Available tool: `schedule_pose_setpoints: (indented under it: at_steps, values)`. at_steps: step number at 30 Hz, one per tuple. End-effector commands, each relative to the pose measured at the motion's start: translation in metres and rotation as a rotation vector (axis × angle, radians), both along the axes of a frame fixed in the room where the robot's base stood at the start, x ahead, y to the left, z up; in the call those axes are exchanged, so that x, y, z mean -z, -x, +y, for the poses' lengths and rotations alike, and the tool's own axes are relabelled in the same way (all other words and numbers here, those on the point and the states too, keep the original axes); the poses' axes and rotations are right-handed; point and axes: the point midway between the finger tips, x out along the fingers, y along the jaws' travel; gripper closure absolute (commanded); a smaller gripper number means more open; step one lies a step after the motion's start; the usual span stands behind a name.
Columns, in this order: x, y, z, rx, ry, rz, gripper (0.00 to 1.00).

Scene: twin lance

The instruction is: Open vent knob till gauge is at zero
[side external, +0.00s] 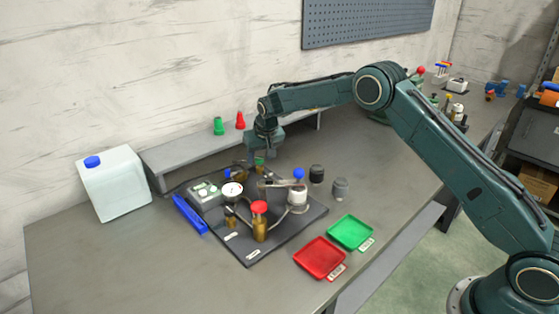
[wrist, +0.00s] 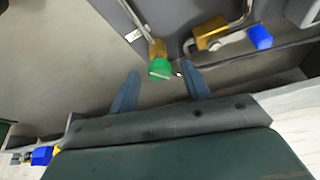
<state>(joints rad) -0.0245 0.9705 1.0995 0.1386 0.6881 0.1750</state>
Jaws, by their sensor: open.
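The green knob (wrist: 160,69) sits on a brass valve body (wrist: 158,48) and lies between the tips of my gripper (wrist: 160,73), which is open. Whether the fingers touch it is unclear. In the side view my gripper (side external: 270,153) is above the back of the black panel, and the green knob (side external: 259,162) is partly hidden there. The round white gauge (side external: 232,190) is at the panel's left; its needle is too small to read. A red knob (side external: 259,207) stands at the front. No label naming the vent knob is readable.
Blue knobs (side external: 299,173) and bent metal pipes share the black panel (side external: 223,229). A grey shelf (side external: 205,148) runs behind it. Red (side external: 320,258) and green (side external: 350,232) trays lie to the right. Dark jars (side external: 317,174) stand nearby. A white jug (side external: 113,183) is at left.

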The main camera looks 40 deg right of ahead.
Motion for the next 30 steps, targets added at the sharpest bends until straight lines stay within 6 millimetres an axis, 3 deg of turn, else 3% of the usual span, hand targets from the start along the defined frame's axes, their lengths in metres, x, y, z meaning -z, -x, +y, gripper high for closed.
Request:
schedule_pose_setpoints:
  at_steps: [4,5,11,22,30]
  values:
    - [-0.0002,0.0000,0.0000,0.000,0.000,0.000,0.52]
    - [-0.0002,0.0000,0.0000,0.000,0.000,0.000,0.56]
    - [-0.0004,0.0001,0.0000,0.000,0.000,0.000,0.96]
    - [-0.0007,0.0002,-0.0004,-0.031,0.000,0.000,0.96]
    - [-0.0009,0.0003,-0.0022,-0.154,0.000,0.001,0.96]
